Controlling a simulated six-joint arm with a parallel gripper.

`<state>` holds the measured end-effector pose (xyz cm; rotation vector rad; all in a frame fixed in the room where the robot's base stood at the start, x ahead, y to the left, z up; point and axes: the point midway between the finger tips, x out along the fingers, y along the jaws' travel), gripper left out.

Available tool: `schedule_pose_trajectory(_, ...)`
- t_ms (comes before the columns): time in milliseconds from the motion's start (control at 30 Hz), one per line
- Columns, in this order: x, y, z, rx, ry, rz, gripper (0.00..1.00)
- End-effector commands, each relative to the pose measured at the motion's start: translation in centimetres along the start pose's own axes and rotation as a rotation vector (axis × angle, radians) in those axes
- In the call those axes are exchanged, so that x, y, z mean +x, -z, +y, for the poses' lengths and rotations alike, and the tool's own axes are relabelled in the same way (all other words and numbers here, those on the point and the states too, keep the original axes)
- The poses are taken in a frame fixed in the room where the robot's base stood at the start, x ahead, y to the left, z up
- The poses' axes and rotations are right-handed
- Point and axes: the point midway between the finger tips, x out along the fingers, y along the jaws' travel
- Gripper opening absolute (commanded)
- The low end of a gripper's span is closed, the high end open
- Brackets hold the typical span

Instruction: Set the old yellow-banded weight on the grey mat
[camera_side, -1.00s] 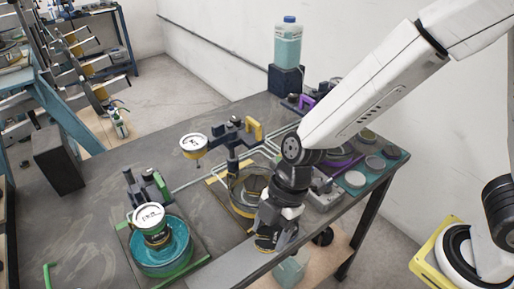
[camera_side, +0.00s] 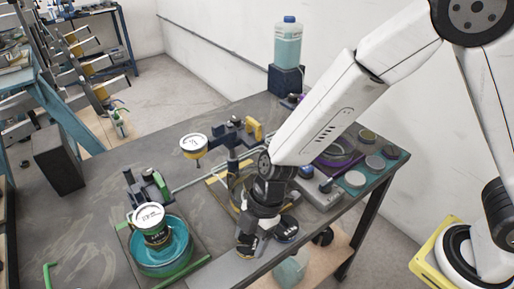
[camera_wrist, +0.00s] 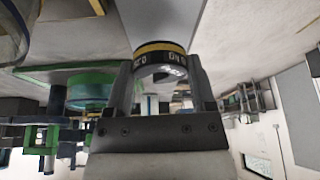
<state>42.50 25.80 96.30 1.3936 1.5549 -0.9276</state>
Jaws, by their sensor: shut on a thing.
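My gripper (camera_side: 266,240) is low over the front edge of the bench in the side view. In the wrist view, my gripper (camera_wrist: 160,85) has its two fingers shut on the yellow-banded weight (camera_wrist: 160,48), a short black cylinder with a yellow band and pale lettering. In the side view dark round shapes show beside the fingers, and I cannot tell clearly which is the weight. The grey mat (camera_side: 214,268) is a paler strip at the bench's front edge, beside and under my gripper. I cannot tell whether the weight touches it.
A white-topped, yellow-banded pan or weight (camera_side: 194,145) stands on a lever frame (camera_side: 232,140) behind my gripper. Round lids (camera_side: 375,162) lie on a teal tray at right.

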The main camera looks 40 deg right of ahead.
Motion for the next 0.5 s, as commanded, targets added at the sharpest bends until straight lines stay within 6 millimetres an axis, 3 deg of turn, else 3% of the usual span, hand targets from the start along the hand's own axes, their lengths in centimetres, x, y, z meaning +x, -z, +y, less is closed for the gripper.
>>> schedule_pose_trajectory(200,2.0,-0.9,-0.1,0.001,0.003,-0.002,0.0)
schedule_pose_trajectory(500,2.5,-1.1,-0.1,0.0,0.001,-0.003,0.0)
